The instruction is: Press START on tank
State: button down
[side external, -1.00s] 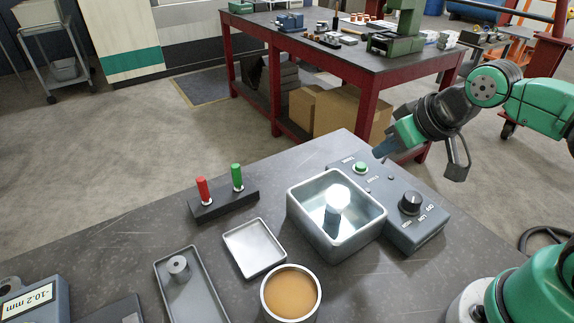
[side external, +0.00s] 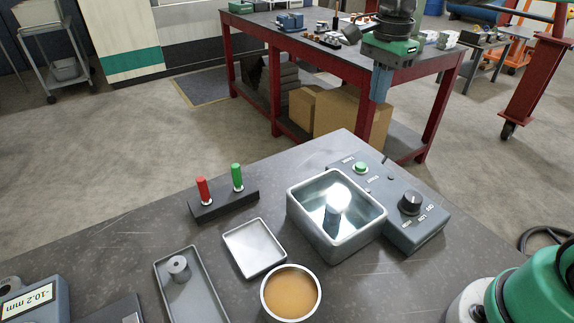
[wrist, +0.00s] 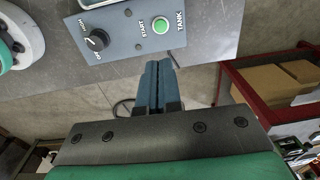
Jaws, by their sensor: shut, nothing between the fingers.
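My gripper (side external: 379,98) points down, shut and empty, raised well clear of the panel. Its blue fingers (wrist: 157,63) lie side by side in the wrist view.
A black holder (side external: 222,204) with a red and a green peg stands left of the tank. A square tray (side external: 254,248), a cup of tan liquid (side external: 291,293) and a long tray (side external: 191,297) lie in front. A red bench (side external: 300,40) stands behind.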

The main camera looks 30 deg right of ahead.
aim_at(361, 165)
jog(key=shift+f, duration=0.15)
jog(key=f, duration=1.3)
jog(key=shift+w+d+f, duration=0.1)
jog(key=shift+w+f, duration=0.1)
jog(key=shift+f, duration=0.15)
jog(key=shift+f, duration=0.85)
notch_tip(361, 165, up, 15)
jog(key=shift+s, duration=0.2)
dwell(0.4)
